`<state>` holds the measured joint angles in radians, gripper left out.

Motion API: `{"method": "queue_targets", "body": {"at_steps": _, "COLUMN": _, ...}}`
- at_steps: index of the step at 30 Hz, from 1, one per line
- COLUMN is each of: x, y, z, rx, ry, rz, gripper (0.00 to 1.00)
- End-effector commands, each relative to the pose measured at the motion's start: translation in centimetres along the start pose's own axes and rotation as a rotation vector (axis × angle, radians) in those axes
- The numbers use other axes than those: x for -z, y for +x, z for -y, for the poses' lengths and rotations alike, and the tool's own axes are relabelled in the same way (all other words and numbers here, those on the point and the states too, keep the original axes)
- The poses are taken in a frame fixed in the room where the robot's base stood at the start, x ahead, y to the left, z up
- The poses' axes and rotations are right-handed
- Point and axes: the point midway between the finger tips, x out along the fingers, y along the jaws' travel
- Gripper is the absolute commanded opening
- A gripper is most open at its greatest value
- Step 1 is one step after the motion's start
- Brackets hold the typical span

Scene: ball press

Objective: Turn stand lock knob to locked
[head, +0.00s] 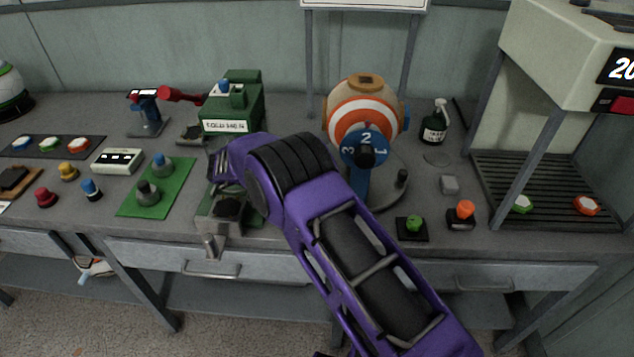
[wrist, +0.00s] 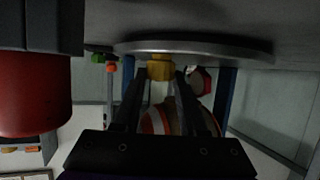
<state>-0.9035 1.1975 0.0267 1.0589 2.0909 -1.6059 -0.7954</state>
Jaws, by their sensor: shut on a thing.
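A yellow knob (wrist: 160,67) shows in the wrist view at the edge of the grey round base of the stand (wrist: 200,47), which appears upside down there. My gripper (wrist: 160,77) is shut on this knob, with one finger on each side. In the head view my purple arm covers the fingers and the knob. The stand's round base (head: 388,192) shows on the table right of my arm. It carries an orange-and-white ringed ball (head: 352,118) behind a blue numbered part (head: 365,147). I cannot read any lock marking.
A green box machine (head: 232,105) stands left of the ball. Green (head: 414,223) and orange (head: 465,209) buttons and a small bottle (head: 434,126) are to the right. A red cylinder (wrist: 35,92) is close to the wrist camera's left side. A press frame (head: 545,150) stands far right.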

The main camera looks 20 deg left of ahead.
Motion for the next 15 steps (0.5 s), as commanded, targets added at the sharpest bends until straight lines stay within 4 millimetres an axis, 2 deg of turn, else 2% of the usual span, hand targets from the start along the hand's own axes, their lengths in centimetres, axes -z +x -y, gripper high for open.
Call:
{"method": "queue_targets", "body": {"at_steps": 1, "x": 0.11, "y": 0.01, "z": 0.01, "rx": 0.0, "ry": 0.001, "rz": -0.003, "gripper": 0.47}}
{"method": "queue_targets", "body": {"at_steps": 5, "x": 0.09, "y": 0.01, "z": 0.01, "rx": 0.0, "ry": 0.001, "rz": -0.002, "gripper": 0.7}}
{"method": "queue_targets", "body": {"at_steps": 15, "x": 0.32, "y": -0.1, "z": 0.03, "rx": 0.001, "ry": 0.001, "rz": -0.001, "gripper": 0.71}}
